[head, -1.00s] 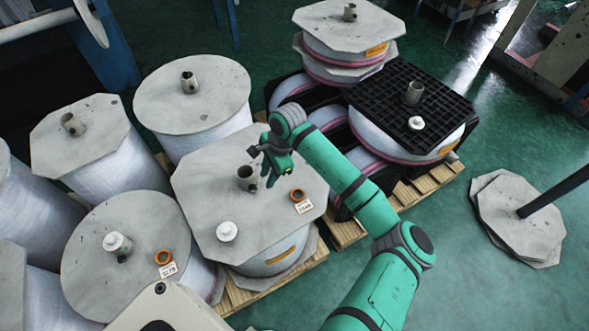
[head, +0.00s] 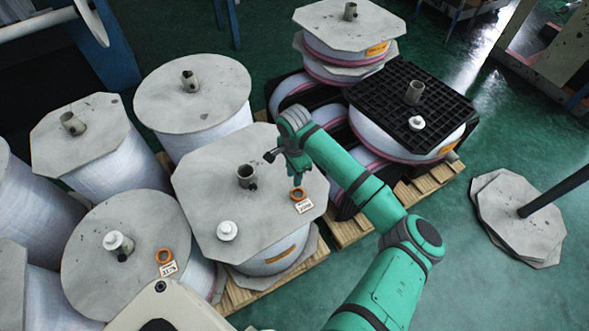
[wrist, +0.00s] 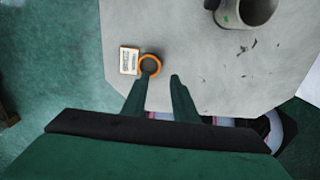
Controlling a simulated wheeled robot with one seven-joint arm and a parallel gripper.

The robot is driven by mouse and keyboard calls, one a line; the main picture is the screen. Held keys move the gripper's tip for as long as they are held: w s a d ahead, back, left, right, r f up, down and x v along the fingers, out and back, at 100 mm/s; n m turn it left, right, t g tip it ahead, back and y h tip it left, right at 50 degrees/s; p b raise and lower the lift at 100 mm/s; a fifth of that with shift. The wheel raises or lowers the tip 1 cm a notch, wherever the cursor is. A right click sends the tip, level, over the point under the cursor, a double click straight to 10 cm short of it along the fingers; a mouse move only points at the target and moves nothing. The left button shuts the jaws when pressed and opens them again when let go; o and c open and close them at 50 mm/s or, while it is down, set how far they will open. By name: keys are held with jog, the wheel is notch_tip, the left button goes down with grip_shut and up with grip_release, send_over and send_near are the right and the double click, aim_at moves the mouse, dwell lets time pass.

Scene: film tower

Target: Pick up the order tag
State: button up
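A small white order tag (head: 304,207) with dark print lies on the grey octagonal top of the middle film reel (head: 210,185). An orange ring (head: 298,195) lies right beside it. In the wrist view the tag (wrist: 129,61) is left of the ring (wrist: 150,66). A similar tag (head: 169,269) and orange ring (head: 164,256) lie on the round front-left reel. My gripper (wrist: 163,80) is open and empty, with its left fingertip overlapping the ring's lower edge in the wrist view. In the head view my gripper (head: 297,178) hangs just behind the ring; its height above the top is unclear.
A hollow core stub (head: 246,176) and a white cap (head: 227,231) stand on the same reel top. More wrapped reels crowd the left. A black grid pallet (head: 410,110) with another cap is behind right.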

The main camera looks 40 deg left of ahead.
aim_at(295, 189)
notch_tip(295, 189, down, 7)
jog(key=shift+d+f, duration=0.1)
jog(key=shift+f, duration=0.05)
dwell(0.4)
jog(key=shift+w, duration=0.1)
grip_shut()
